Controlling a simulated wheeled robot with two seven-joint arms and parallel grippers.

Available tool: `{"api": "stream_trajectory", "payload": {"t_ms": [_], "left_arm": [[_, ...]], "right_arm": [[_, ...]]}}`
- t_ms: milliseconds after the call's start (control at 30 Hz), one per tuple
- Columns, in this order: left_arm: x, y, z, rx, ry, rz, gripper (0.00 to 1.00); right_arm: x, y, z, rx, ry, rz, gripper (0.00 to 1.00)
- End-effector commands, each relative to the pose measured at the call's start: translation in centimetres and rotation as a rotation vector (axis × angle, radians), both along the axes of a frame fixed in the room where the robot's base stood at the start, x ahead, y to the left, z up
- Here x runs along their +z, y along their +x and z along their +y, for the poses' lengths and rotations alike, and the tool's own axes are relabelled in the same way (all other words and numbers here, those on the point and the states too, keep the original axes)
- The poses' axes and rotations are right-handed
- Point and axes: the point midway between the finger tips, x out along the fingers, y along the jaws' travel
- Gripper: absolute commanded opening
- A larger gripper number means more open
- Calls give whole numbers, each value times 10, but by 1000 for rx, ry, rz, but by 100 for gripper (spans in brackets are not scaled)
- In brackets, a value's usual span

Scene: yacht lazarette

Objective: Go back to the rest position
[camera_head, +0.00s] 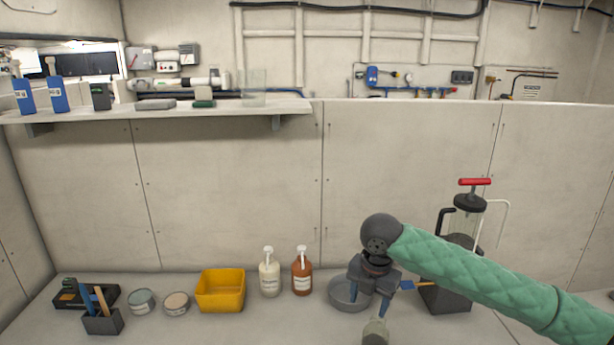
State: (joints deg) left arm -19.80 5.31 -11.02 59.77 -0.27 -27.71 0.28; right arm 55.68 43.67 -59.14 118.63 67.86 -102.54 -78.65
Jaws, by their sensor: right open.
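My right arm comes in from the right in a green padded sleeve, low over the bench. My right gripper (373,288) points down, open, above the bench at right of centre. A round grey bowl (349,296) shows behind and below it. A small greyish container (375,334) stands in front of and below the fingers. I cannot tell how wide the space between them is. My left gripper is not in view.
A pump canister with a red handle (474,182) stands behind my right arm. Two pump bottles (269,277) (302,276), a yellow bin (220,291), two round tins (142,301) (176,304) and a tool holder (103,322) line the bench. A shelf (220,109) juts out above.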

Motion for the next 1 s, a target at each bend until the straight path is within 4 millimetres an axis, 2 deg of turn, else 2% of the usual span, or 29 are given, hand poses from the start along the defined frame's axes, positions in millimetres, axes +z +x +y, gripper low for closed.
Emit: {"api": "stream_trajectory", "payload": {"t_ms": [100,500,733,1000], "left_arm": [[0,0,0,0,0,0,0],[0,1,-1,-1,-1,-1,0],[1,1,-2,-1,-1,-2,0],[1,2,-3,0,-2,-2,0]], "right_arm": [[-23,-14,22,-60,47,-9,58],[-77,-57,74,-334,218,-31,58],[-103,-83,91,-529,317,-23,58],[-129,-113,98,-794,419,-3,58]]}}
